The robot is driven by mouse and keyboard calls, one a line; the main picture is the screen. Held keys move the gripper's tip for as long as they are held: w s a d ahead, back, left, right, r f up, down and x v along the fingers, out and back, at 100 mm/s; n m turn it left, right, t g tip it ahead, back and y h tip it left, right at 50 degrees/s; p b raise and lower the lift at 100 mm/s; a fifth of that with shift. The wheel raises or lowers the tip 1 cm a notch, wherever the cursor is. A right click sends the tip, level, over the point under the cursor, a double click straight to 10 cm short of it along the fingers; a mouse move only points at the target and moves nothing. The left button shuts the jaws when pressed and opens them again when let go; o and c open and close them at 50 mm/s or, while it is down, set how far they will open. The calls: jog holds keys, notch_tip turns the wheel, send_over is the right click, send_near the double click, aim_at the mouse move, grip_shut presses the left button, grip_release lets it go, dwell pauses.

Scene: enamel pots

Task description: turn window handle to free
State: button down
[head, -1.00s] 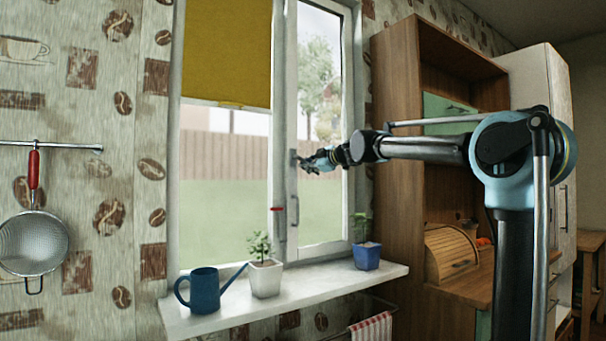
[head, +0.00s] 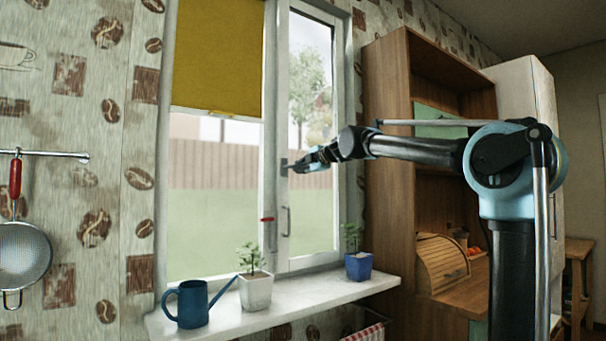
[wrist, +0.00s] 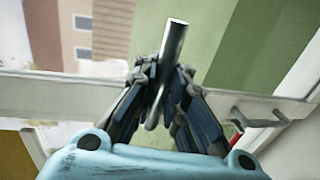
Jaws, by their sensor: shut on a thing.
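The window handle (wrist: 173,45) is a silver bar. In the wrist view it stands between the fingers of my gripper (wrist: 161,82), its free end past the fingertips. It lies roughly square to the pale window frame (wrist: 60,93), so about level. My gripper is shut on it; the fingers hide part of the bar. In the head view my gripper (head: 298,166) is at the middle upright of the window, by a grey plate (head: 284,167); the bar is mostly hidden there.
A slim grey pull (head: 286,221) and a red-tipped lever (head: 267,219) sit lower on the frame. On the sill (head: 300,302) stand a blue watering can (head: 193,304), a white plant pot (head: 256,291) and a blue one (head: 358,266). A wooden cabinet (head: 388,150) stands close right.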

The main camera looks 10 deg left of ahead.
dwell(0.4)
jog(key=c, duration=1.6)
grip_release()
jog(key=shift+c, duration=0.2)
jog(key=shift+s, duration=0.1)
jog(key=v, duration=1.2)
jog(key=shift+a, duration=0.1)
